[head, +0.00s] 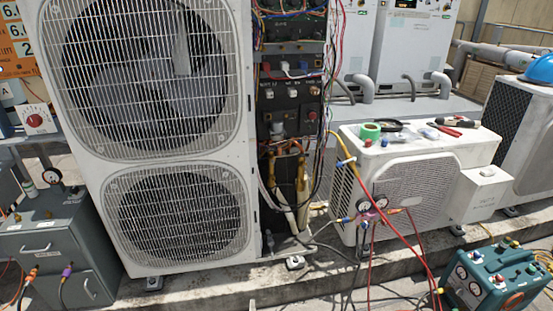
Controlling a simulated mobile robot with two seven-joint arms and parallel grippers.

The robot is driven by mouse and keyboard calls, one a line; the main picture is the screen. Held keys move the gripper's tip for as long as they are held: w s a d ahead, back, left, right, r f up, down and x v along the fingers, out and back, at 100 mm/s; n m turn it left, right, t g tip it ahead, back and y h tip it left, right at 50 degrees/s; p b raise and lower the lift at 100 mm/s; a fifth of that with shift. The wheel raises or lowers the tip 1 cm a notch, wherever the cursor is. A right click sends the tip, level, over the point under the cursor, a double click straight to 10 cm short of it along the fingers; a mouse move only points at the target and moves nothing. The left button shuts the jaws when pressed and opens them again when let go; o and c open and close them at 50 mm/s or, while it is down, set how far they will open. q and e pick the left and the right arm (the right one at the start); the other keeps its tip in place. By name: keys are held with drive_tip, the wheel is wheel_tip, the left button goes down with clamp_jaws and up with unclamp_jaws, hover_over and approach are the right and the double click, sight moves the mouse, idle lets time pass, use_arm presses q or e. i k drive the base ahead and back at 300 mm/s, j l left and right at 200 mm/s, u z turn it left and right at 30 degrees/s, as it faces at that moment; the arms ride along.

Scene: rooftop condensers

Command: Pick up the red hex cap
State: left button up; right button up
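I cannot make out a red hex cap for certain. A small reddish spot (384,143) shows at the front edge of the small white condenser's top (408,148), below a green tape roll (370,131). It is too small to tell what it is. Neither of my grippers is in the head view.
A tall two-fan condenser (150,165) with an open wiring side stands left of centre. Red-handled pliers (440,131) and a screwdriver (457,122) lie on the small condenser. Hoses run down to a teal machine (492,279). A grey box (60,240) stands at left.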

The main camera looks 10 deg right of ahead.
sight(368, 143)
drive_tip(key=i+l, duration=0.95)
